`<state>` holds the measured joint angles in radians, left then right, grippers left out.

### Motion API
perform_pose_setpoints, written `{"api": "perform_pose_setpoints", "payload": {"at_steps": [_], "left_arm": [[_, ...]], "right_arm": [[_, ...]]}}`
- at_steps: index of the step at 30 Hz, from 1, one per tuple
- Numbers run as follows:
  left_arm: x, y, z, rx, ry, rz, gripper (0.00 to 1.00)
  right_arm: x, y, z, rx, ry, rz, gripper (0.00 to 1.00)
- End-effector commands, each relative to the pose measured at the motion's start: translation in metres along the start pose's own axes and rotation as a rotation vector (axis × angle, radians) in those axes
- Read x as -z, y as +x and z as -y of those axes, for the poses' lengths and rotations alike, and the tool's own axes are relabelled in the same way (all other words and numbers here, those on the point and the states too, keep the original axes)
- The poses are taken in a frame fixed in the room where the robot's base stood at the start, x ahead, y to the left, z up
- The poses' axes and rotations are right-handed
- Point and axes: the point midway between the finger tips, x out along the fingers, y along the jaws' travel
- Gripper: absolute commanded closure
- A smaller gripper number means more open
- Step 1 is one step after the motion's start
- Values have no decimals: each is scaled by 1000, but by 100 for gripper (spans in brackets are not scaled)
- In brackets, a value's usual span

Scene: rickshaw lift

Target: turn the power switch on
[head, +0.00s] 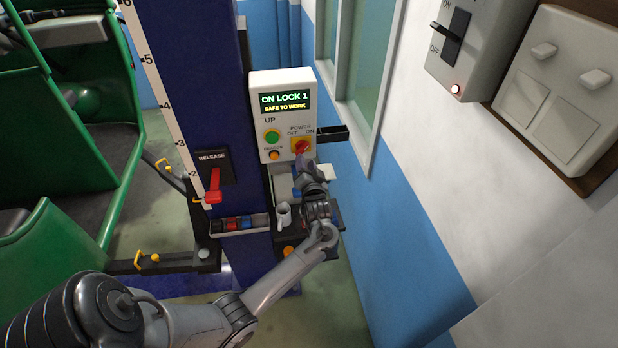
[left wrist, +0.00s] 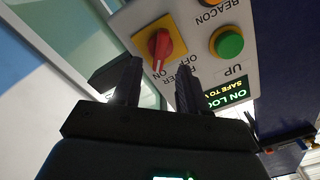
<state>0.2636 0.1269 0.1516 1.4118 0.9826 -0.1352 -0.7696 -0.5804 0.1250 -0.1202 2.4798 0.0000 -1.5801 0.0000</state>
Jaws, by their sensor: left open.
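The red rotary power knob (head: 301,146) sits on a yellow plate at the lower right of the white control box (head: 267,85), under the words POWER, OFF and ON. In the left wrist view the knob (left wrist: 159,44) appears upside down, just beyond the fingertips. I cannot tell surely which mark it points to. My left gripper (head: 304,166) is open and empty, just below and in front of the knob. Its two dark fingers (left wrist: 157,72) are apart, and no contact with the knob is clear. The box display (head: 284,101) reads ON LOCK 1, SAFE TO WORK. My right gripper is not in view.
A green UP button (head: 272,136) and an orange beacon button (head: 274,155) are left of the knob. A red release lever (head: 213,188) is on the blue column. A wall lever switch (head: 456,38) marked ON/OFF hangs at upper right. A mug (head: 284,216) stands below.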

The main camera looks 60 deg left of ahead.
Motion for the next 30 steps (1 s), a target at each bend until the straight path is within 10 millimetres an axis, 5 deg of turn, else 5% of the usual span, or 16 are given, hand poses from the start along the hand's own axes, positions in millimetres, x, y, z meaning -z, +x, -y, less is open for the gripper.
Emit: {"api": "perform_pose_setpoints", "payload": {"at_steps": [12, 30], "left_arm": [[-1, -54, 0, 0, -2, 1, 57], [-4, -58, 0, -1, 8, 3, 57]], "right_arm": [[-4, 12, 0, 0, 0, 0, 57], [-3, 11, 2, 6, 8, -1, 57]]}}
